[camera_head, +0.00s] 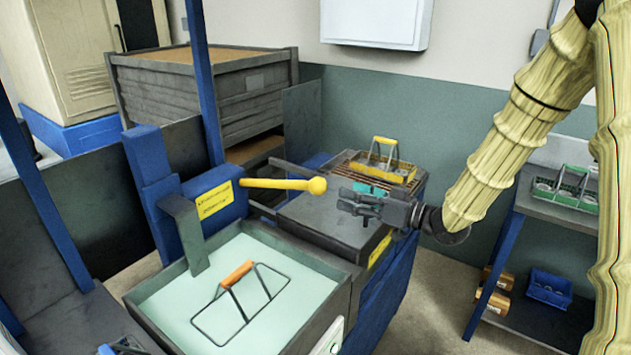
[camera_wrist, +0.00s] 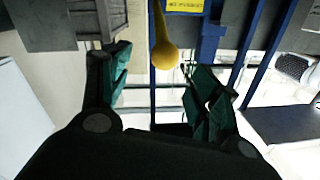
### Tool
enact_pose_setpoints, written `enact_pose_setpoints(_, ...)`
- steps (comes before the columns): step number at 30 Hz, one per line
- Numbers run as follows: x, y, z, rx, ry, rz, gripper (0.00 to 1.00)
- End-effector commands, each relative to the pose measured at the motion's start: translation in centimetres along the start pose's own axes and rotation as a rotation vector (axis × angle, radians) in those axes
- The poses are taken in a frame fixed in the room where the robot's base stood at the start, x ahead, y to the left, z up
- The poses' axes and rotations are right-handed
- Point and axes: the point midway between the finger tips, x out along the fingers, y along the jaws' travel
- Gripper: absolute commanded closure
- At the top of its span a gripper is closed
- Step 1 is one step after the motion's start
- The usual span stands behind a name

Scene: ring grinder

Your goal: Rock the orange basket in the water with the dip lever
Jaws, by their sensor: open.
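The dip lever (camera_head: 270,184) is a yellow rod with a round knob, sticking out to the right from a blue housing. My gripper (camera_head: 343,203) is open and empty, just right of the knob in the head view. In the wrist view the yellow knob (camera_wrist: 164,56) shows beyond and between the spread fingers of my gripper (camera_wrist: 158,88); I cannot tell that anything touches. The orange-handled basket (camera_head: 237,274) sits in the pale water of the tank (camera_head: 290,315). Its wire frame and handle show above the surface; its lower part is hidden.
A dark bench with a grate holds a yellow-handled basket (camera_head: 383,165) behind my gripper. A green basket (camera_head: 563,188) stands on a shelf at right, above a blue bin (camera_head: 549,287). Blue posts and a grey crate (camera_head: 205,95) stand behind the lever.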

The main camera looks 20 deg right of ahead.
Motion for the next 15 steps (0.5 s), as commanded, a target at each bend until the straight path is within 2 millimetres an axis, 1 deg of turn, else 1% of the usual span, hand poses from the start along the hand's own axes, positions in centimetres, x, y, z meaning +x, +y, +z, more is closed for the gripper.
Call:
enact_pose_setpoints(2, 1.0, -0.2, -0.1, 0.0, 0.0, -0.002, 0.37)
enact_pose_setpoints(9, 5.4, 0.1, 0.1, 0.003, -0.005, -0.002, 0.37)
enact_pose_setpoints(15, 8.1, 0.2, 0.1, 0.002, -0.004, 0.001, 0.37)
